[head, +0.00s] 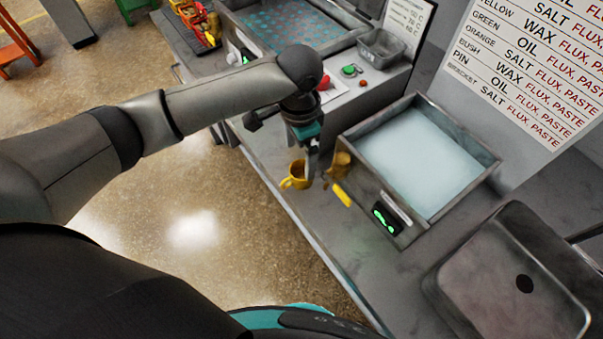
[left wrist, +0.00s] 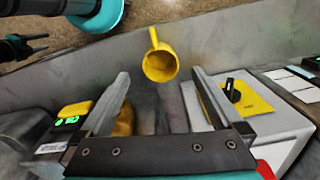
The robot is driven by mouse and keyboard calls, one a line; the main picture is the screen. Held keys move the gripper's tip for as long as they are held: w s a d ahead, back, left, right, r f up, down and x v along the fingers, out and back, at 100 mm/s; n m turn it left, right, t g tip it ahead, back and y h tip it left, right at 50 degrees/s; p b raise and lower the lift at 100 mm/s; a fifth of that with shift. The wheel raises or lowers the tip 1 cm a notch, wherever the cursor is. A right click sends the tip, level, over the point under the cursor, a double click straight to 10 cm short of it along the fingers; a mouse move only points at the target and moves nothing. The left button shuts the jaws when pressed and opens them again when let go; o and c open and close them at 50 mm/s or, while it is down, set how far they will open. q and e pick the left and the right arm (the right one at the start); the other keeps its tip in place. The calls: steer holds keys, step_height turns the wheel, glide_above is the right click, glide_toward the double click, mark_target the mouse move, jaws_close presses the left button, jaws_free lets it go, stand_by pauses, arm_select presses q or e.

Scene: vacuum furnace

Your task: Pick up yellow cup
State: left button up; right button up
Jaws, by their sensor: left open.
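The yellow cup (head: 296,176) stands on the grey bench near its front edge, with its handle towards the edge. My left gripper (head: 312,165) is open and low over the bench, right beside the cup. In the left wrist view, the cup (left wrist: 160,66) lies centred between the open fingers of my left gripper (left wrist: 160,78), seemingly at or just beyond the tips. I see no contact. In that view, a dark pronged part (left wrist: 30,42) at the upper left looks like my right gripper, too small and dark to read.
A metal tank (head: 345,142) with pale liquid stands close to the right of the gripper; its side shows a yellow reflection. A control box (head: 350,88) with red and green buttons is behind. A sink (head: 515,270) is at right.

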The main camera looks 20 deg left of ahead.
mark_target(301, 169)
arm_select(q)
step_height(301, 169, down, 2)
steer(key=shift+f, duration=0.1)
step_height(301, 169, down, 5)
steer(key=shift+w+d+r+b, duration=0.15)
steer(key=shift+r+b, duration=0.05)
steer(key=shift+b, duration=0.2)
steer(key=c, duration=1.4)
steer(key=shift+r, duration=0.1)
arm_select(e)
steer(key=shift+w+f, duration=0.45)
steer(key=shift+w, duration=0.05)
arm_select(q)
step_height(301, 169, up, 20)
steer(key=p, duration=0.3)
steer(key=s+a+f+n+b, duration=0.4)
steer(key=f+n+b, duration=0.3)
steer(key=b, duration=0.6)
steer(key=shift+s+f+n, duration=0.15)
steer(key=shift+s+n, duration=0.55)
steer(key=shift+n, duration=0.5)
arm_select(e)
step_height(301, 169, down, 10)
